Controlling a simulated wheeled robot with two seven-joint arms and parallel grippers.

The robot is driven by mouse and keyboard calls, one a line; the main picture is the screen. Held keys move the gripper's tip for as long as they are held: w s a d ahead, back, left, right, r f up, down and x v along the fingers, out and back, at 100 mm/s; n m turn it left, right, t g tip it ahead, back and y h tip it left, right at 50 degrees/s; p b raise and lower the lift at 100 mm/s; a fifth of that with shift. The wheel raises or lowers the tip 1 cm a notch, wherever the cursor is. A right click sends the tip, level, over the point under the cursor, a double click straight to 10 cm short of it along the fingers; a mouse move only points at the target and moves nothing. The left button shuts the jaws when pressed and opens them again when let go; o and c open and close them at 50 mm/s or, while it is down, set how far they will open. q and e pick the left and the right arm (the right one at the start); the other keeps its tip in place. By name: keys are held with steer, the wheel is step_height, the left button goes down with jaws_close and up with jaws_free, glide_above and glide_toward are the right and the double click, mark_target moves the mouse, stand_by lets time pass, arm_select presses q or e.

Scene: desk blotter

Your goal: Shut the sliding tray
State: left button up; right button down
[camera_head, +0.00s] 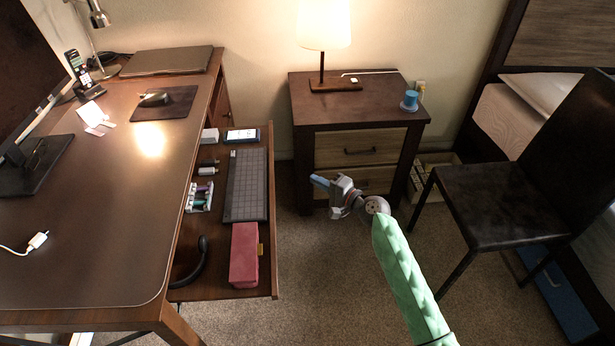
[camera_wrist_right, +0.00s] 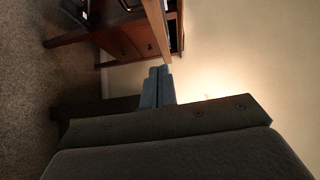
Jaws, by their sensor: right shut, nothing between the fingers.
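The sliding tray (camera_head: 263,290) is pulled out from under the right side of the desk (camera_head: 95,235). It holds a keyboard (camera_head: 245,185), a dark red case (camera_head: 244,256), a headset (camera_head: 190,265) and several small items. My right gripper (camera_head: 318,181) is shut and empty, in the air to the right of the tray and apart from its outer edge. The fingertips point left toward the tray. In the right wrist view the closed fingers (camera_wrist_right: 158,88) show with dark wood furniture beyond them. My left gripper is not in view.
A nightstand (camera_head: 358,130) with a lamp (camera_head: 323,40) stands behind my right gripper. A black chair (camera_head: 490,200) is at the right, beside the bed. The carpet between tray and chair is clear. A mouse (camera_head: 155,99) and a phone (camera_head: 80,72) are on the desk.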

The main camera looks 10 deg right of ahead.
arm_select(q)
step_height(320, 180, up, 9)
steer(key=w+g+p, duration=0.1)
steer(key=p, duration=0.1)
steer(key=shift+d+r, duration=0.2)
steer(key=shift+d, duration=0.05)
arm_select(e)
steer(key=s+a+x, duration=0.1)
steer(key=x, duration=1.1)
steer(key=shift+w+a+r+m+t, duration=0.15)
steer(key=shift+a+r+m+t, duration=0.15)
steer(key=shift+r, duration=0.3)
steer(key=shift+a, duration=0.1)
